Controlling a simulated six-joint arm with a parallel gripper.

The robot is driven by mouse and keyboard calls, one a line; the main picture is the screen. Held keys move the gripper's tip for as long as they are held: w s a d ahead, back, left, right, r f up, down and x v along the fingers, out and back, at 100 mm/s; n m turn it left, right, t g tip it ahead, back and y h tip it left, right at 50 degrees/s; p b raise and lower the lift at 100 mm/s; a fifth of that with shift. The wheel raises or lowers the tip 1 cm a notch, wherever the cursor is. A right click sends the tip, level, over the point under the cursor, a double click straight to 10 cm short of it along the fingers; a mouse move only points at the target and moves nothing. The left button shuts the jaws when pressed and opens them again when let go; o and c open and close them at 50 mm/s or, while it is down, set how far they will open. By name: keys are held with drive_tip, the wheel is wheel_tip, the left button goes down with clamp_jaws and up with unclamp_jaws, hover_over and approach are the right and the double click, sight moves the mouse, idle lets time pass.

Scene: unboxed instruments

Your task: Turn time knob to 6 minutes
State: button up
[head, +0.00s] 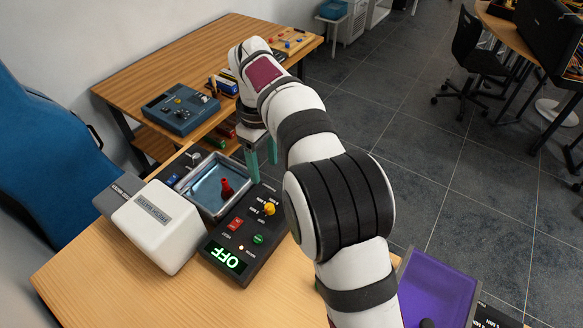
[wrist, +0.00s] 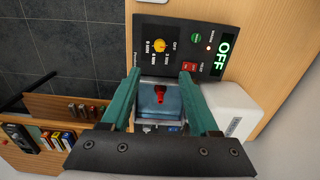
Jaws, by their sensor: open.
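The yellow time knob (head: 269,209) sits on the dark control panel of the instrument; it also shows in the wrist view (wrist: 160,46), with small minute labels around it. Its exact pointer direction is too small to tell. The green display (head: 223,259) reads OFF. My gripper (head: 263,172) is open and empty, its two green fingers spread above the far side of the instrument. In the wrist view my gripper (wrist: 158,78) has its fingertips just short of the knob in the picture, over the panel edge and the basin, touching nothing that I can see.
A metal basin (head: 190,190) with a red-handled part (head: 227,188) adjoins the panel. The panel carries a red switch (head: 236,223) and green button (head: 258,239). A white box (head: 158,226) stands left, a purple tray (head: 437,286) right. Another instrument (head: 181,108) sits on the far table.

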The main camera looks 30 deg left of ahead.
sight(269, 206)
wheel_tip(269, 206, down, 15)
drive_tip(key=shift+d+r, duration=0.1)
clamp_jaws()
idle(0.4)
